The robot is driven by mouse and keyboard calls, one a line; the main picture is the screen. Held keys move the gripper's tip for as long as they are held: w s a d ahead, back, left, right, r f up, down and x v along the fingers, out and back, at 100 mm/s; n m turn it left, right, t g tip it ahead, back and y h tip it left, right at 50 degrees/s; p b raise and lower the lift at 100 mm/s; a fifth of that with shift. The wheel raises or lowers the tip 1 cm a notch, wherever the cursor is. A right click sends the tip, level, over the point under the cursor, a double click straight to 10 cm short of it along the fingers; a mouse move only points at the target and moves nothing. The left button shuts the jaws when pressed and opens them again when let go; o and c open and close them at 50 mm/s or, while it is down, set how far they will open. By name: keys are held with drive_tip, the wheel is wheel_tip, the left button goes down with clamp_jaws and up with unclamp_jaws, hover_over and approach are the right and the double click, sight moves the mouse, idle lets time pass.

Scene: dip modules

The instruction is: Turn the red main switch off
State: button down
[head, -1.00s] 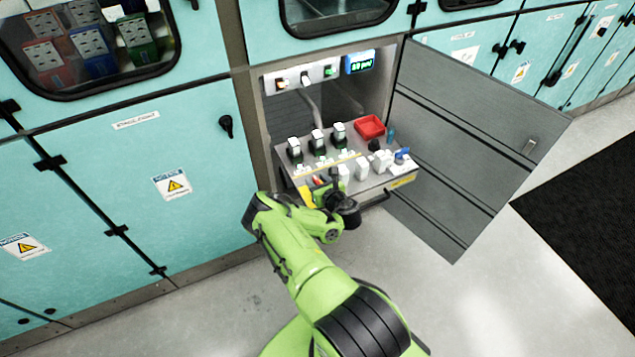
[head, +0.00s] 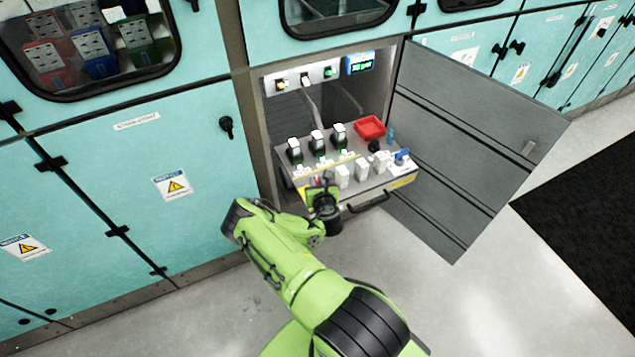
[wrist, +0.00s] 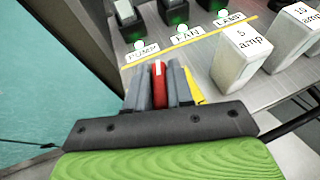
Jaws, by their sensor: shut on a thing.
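The red main switch (wrist: 158,72) shows in the wrist view as a narrow red lever at the near left corner of the panel drawer. My gripper (wrist: 158,88) is shut on it, with grey fingers on both sides of the red lever. In the head view my gripper (head: 322,184) is at the drawer's front left corner, and my wrist hides the switch there. Its exact angle cannot be told.
The drawer panel (head: 330,172) carries black switches labelled PUMP, FAN and LAMP, white amp-marked modules (wrist: 238,58), and a red tray (head: 370,127). A grey door (head: 470,140) stands open at the right. A drawer handle (head: 368,203) sticks out in front.

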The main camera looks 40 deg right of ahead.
drive_tip(key=m+g+h, duration=0.3)
drive_tip(key=shift+w+a+m, duration=0.1)
drive_tip(key=shift+m, duration=0.3)
drive_tip(key=m+g+h+b, duration=0.1)
drive_tip(key=g, duration=0.1)
drive_tip(key=m+g+h+b, duration=0.1)
drive_tip(key=m+b, duration=0.1)
drive_tip(key=shift+f+m+g, duration=0.2)
drive_tip(key=shift+m+g, duration=0.1)
drive_tip(key=shift+g, duration=0.1)
drive_tip(key=m+g+h+b, duration=0.1)
drive_tip(key=m+g+b, duration=0.3)
drive_tip(key=g+b, duration=0.1)
drive_tip(key=m+g+b, duration=0.3)
drive_tip(key=shift+r+b, duration=0.15)
drive_tip(key=shift+b, duration=0.25)
drive_tip(key=shift+m+g, duration=0.3)
drive_tip(key=shift+g, duration=0.1)
drive_tip(key=c, duration=1.1)
unclamp_jaws()
drive_tip(key=shift+r, duration=0.1)
